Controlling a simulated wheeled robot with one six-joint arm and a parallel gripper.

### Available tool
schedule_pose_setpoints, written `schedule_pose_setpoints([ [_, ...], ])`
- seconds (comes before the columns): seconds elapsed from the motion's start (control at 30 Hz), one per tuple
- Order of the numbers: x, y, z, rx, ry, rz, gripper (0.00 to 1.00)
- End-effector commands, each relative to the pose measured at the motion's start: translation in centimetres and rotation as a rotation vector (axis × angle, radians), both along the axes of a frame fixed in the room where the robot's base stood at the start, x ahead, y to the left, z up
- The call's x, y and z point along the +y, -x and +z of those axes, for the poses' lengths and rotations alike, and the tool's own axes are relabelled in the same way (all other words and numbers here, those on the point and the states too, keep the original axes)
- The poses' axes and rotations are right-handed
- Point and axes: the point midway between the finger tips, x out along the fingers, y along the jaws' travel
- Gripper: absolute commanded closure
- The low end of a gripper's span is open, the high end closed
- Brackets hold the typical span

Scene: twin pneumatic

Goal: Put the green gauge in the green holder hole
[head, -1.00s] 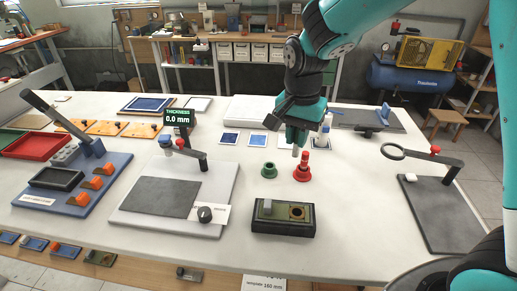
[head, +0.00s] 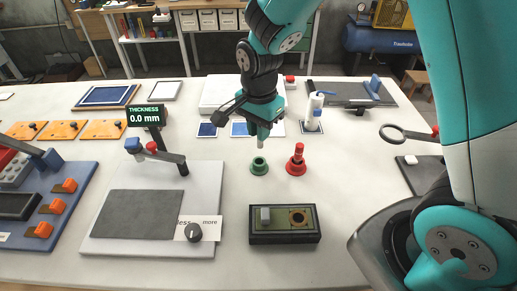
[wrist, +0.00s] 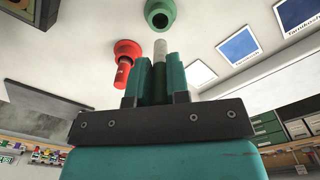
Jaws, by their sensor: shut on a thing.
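My gripper (head: 262,128) points down above the green holder, shut on the green gauge. The gauge's pale grey pin (head: 260,142) sticks out below the fingers, apart from the holder; the rest is mostly hidden by the fingers. The green holder (head: 259,168) is a small flanged ring with a dark hole, standing on the white table. In the wrist view my gripper (wrist: 157,80) holds the grey pin (wrist: 159,74), which points towards the green holder (wrist: 160,14). A red gauge (head: 298,150) stands upright in the red holder (head: 296,168), just right of the green one.
A dark block with a green top (head: 284,237) lies in front of the holders. A grey plate with a knob (head: 140,213) and a thickness display (head: 146,116) are to the left. A white bottle-like stand (head: 314,110) is behind right.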

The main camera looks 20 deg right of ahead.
Motion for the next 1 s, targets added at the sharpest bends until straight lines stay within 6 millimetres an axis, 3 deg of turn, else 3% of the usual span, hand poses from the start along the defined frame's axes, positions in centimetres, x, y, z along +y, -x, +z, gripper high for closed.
schedule_pose_setpoints([
  [0.1, 0.1, 0.0, -2.3, 0.003, 0.001, 0.002, 1.0],
  [0.5, 0.1, 0.0, -7.0, 0.002, 0.0, 0.003, 1.0],
  [0.93, 0.2, 0.0, -8.0, -0.002, -0.001, 0.003, 1.0],
  [0.97, 0.2, 0.0, -7.9, -0.002, -0.001, 0.003, 0.79],
  [1.0, 0.1, 0.0, -7.9, -0.002, -0.001, 0.003, 0.7],
])
